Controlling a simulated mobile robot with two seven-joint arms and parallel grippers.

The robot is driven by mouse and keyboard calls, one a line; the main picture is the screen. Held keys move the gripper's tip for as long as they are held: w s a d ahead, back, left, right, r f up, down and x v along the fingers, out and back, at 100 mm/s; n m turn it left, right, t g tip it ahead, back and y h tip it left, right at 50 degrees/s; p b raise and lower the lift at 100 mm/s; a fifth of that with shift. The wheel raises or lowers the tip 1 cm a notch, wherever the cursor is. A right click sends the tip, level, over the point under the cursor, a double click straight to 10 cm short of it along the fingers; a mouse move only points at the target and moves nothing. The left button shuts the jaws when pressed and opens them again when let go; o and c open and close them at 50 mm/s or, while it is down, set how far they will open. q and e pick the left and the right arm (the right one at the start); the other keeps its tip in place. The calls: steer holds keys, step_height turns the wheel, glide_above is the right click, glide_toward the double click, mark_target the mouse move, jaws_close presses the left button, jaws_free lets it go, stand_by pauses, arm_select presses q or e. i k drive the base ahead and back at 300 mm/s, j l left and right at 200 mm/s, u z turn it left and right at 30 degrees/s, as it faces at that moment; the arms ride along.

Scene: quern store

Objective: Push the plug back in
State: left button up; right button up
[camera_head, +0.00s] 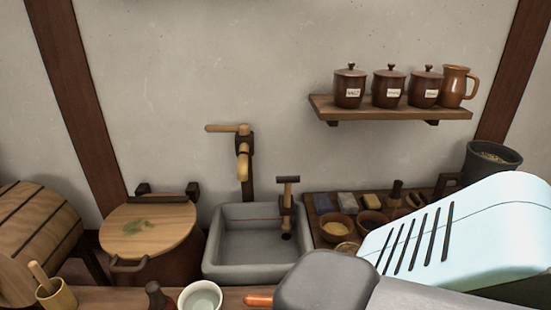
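A wooden T-handled piece, which looks like the plug (288,181), stands upright at the right side of the grey stone sink (228,271). Below it, a small dark round spot that looks like the drain hole (286,237) shows on the sink's inside. I cannot tell whether the piece sits in that hole or apart from it. No gripper fingers show. My pale blue vented arm shell and a dark grey rounded part fill the lower right and hide some of the counter.
A wooden tap (243,160) rises behind the sink. Left are a lidded tub (150,240) and a barrel (32,240). A white cup (200,297) stands in front. Bowls (334,226) and small goods crowd the right counter. A shelf (390,112) holds jars.

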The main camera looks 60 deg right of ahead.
mark_target(287, 226)
steer(key=i+j+z, duration=0.15)
steer(key=j, duration=0.15)
steer(key=z, duration=1.45)
steer(key=k+l, duration=0.05)
steer(key=l, duration=0.05)
